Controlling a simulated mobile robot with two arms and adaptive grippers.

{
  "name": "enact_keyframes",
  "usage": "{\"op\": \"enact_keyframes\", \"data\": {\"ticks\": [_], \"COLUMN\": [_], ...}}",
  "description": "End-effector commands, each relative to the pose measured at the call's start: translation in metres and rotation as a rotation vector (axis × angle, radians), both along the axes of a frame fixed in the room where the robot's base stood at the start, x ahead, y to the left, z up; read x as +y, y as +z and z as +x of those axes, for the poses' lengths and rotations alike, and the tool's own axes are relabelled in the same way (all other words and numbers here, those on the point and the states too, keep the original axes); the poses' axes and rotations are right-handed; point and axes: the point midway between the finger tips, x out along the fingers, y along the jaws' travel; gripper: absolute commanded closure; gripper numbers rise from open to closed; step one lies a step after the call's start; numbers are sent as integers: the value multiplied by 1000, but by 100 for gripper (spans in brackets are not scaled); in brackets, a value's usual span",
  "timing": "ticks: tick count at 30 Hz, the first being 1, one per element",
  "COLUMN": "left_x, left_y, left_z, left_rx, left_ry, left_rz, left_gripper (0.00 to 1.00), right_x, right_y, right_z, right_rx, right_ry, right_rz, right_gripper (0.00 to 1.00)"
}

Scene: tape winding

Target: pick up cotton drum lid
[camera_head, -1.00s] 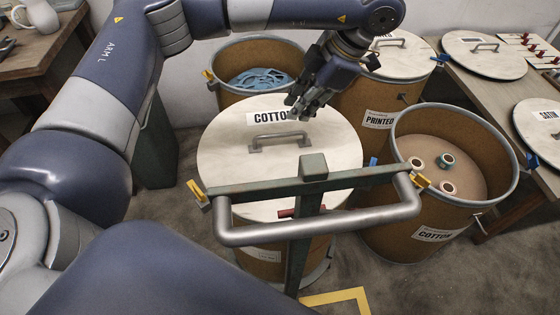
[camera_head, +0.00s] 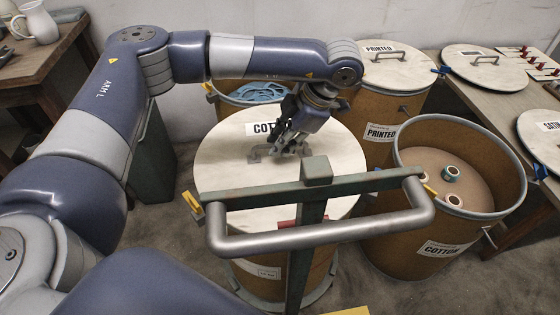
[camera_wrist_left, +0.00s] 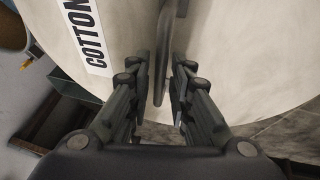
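The round pale cotton drum lid (camera_head: 222,167) lies on the drum (camera_head: 256,267) in the middle of the head view, with a COTTON label near its far edge. My left gripper (camera_head: 282,153) is low over the lid at its grey handle (camera_head: 254,155), hiding much of the handle and part of the label. In the left wrist view, the handle (camera_wrist_left: 167,55) lies between the two open fingers of my left gripper (camera_wrist_left: 160,75), with gaps at the sides. The lid (camera_wrist_left: 240,55) fills most of the background. My right gripper is not in view.
A metal frame with a grey tubular bar (camera_head: 330,232) stands in front of the drum. An open cotton drum (camera_head: 410,225) with several spools is on the right. A lidded printed drum (camera_head: 380,130) stands behind. A table (camera_head: 462,85) with lids runs along the right.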

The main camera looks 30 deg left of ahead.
Motion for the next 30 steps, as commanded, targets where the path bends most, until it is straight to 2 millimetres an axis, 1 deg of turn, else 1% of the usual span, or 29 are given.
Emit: {"op": "enact_keyframes", "data": {"ticks": [1,3,9,10,12,26,30], "left_x": [3,6,6,6,6,6,6], "left_y": [-8,-13,-13,-13,-13,-12,-8], "left_z": [-1,-1,-1,-1,-1,-1,0], "left_rx": [2,-1,-1,-1,-1,-3,-4], "left_ry": [0,0,-1,-1,-1,-1,0], "left_rz": [0,-1,0,0,0,0,-1], "left_gripper": [80,80,80,85,100,100,100], "right_x": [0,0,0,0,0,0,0], "right_y": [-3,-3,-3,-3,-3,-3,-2], "right_z": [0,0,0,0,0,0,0], "right_rx": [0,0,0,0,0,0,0], "right_ry": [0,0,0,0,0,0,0], "right_rz": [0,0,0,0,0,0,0], "right_gripper": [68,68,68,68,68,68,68]}}
